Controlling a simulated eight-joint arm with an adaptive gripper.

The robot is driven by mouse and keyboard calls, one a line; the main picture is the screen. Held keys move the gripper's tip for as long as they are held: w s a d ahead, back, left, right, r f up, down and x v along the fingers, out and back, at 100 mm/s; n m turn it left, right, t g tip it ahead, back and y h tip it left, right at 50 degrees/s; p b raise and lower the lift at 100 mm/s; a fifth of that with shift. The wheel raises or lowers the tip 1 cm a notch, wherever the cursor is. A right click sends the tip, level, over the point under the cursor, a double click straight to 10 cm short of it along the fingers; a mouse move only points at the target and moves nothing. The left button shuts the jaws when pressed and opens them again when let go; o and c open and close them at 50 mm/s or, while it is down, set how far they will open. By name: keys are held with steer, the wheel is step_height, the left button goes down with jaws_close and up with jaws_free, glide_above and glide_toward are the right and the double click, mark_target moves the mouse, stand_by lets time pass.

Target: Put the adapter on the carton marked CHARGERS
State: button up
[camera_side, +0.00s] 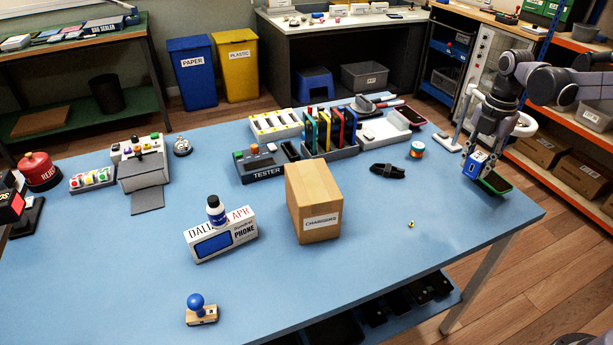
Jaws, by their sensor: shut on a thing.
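The carton marked CHARGERS (319,190) is a closed brown cardboard box standing upright near the middle of the blue table. Its label faces the front right, and its flat top is bare. My gripper (478,164) is at the table's right side, well to the right of the carton, pointing down. It is shut on a small blue block with white markings (474,163), which looks like the adapter, though it is too small to be sure. A dark flat thing with a green edge (496,183) is just below and right of the block; I cannot tell whether they touch.
A PHONE box (212,244) with a small bottle (215,209) on it stands left of the carton. The tester (262,166) and a rack of phones (330,138) stand behind it. A black strap (387,170) and a striped roll (417,149) lie between gripper and carton.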

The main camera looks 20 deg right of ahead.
steer(key=w+a+r+n, duration=0.2)
steer(key=w+a+r, duration=0.15)
steer(key=a, duration=0.45)
steer(key=w+a+r+n, duration=0.2)
steer(key=w+a+r, duration=0.1)
steer(key=w+a, duration=0.3)
steer(key=w+a+r+n, duration=0.2)
steer(key=w+a+r, duration=0.1)
steer(key=a, duration=0.6)
glide_above(312, 180)
steer(key=f, duration=0.6)
steer(key=shift+d+f, duration=0.2)
steer(key=shift+a+f, duration=0.2)
steer(key=shift+f, duration=1.9)
steer(key=shift+f, duration=0.15)
steer(key=o, duration=1.1)
steer(key=shift+c, duration=0.2)
